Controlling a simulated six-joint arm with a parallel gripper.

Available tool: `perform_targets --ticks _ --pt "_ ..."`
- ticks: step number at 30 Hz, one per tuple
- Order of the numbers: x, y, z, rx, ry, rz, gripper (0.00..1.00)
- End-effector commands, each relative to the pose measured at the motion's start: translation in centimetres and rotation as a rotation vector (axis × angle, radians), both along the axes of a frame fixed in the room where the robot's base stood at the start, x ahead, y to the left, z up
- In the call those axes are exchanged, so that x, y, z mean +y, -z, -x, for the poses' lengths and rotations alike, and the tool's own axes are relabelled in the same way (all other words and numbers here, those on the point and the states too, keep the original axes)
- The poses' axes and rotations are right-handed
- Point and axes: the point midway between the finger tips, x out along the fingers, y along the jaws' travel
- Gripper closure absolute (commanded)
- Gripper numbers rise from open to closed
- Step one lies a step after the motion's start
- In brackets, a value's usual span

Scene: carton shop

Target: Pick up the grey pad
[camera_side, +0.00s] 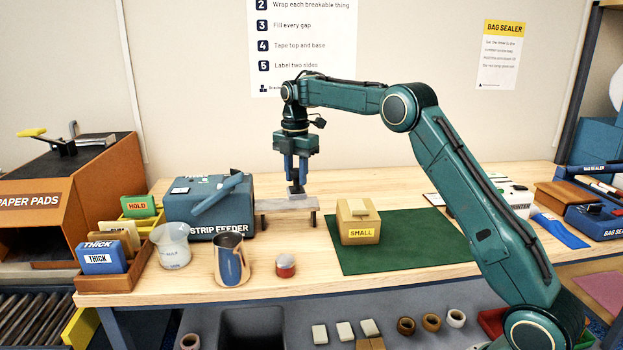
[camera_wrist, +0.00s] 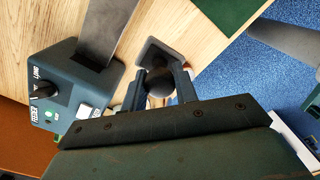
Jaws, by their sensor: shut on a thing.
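The grey pad (camera_side: 297,190) is a small grey piece between the tips of my gripper (camera_side: 296,177) in the side view. My gripper points straight down and is shut on it. In the wrist view the grey pad (camera_wrist: 158,48) shows just beyond the two fingers of my gripper (camera_wrist: 160,82), with a dark rounded part between them.
A green mat (camera_side: 425,245) with a SMALL carton (camera_side: 358,228) lies to the right. A beaker (camera_side: 172,246), a metal jug (camera_side: 231,262) and a red-banded jar (camera_side: 285,266) stand in front of the feeder. A wooden tray (camera_side: 103,283) of labelled cards is at the left.

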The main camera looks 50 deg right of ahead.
Motion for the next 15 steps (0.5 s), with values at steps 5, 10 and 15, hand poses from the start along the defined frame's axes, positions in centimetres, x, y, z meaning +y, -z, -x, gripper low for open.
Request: perform_targets --ticks 5,10,15 --pt "0.0 -2.8 0.0 -0.002 0.0 0.0 0.94" --pt "0.0 -4.2 -0.1 -0.001 0.0 0.0 0.94" --pt "0.0 -4.9 0.0 0.0 0.0 0.0 0.94"
